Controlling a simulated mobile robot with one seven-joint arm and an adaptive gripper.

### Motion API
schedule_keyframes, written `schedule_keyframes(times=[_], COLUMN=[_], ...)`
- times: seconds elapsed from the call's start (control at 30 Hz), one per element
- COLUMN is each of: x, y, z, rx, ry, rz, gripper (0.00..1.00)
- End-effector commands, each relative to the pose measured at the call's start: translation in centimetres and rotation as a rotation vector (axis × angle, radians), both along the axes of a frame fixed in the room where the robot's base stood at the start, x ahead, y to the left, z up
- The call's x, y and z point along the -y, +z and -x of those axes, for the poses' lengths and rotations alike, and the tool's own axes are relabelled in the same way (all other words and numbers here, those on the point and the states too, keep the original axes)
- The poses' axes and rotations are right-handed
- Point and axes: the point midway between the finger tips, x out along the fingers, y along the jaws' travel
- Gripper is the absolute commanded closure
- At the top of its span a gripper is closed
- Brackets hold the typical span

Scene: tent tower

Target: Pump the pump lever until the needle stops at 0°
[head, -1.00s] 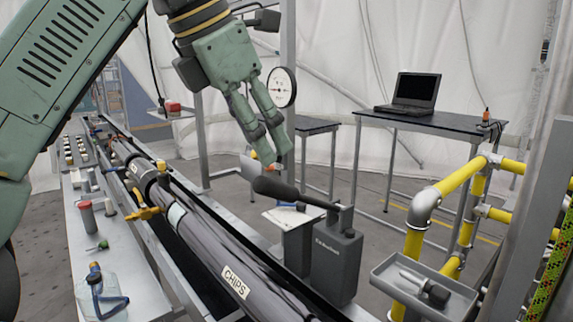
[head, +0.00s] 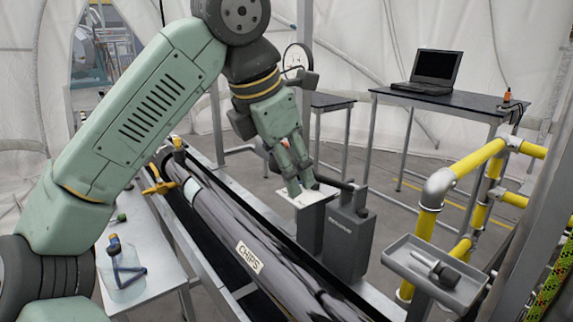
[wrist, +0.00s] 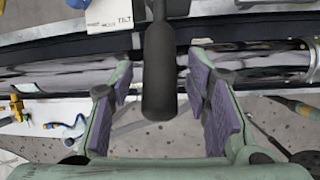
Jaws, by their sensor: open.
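The grey pump (head: 348,238) stands right of the long dark tube, and its black pump lever (head: 338,184) points left toward my gripper. My gripper (head: 303,188) is open at the lever's handle end, which it partly hides in the head view. In the wrist view, the lever's dark handle (wrist: 158,75) lies between the two purple-padded fingers of my gripper (wrist: 163,92), with a gap on each side. The round white gauge (head: 297,57) is behind my wrist and partly hidden. Its needle cannot be read clearly.
The long dark tube marked CHIPS (head: 250,257) runs along beside the pump. A grey tray (head: 400,262) holding a tool and yellow pipes (head: 430,210) stand to the right. A table with a laptop (head: 433,70) is behind. A side bench (head: 160,265) holds a blue-handled item.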

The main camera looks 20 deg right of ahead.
Motion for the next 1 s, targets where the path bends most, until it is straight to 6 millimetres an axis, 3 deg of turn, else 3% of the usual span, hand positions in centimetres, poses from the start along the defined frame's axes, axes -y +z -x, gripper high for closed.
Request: schedule_keyframes(times=[0.2, 0.83, 1.0], x=[0.00, -0.01, -0.01], y=[-0.02, 0.02, 0.02], z=[-0.01, 0.00, -0.01], rx=[0.000, 0.000, 0.000], ry=[0.000, 0.000, 0.000], rz=[0.001, 0.001, 0.001], gripper=[0.57, 0.99, 1.00])
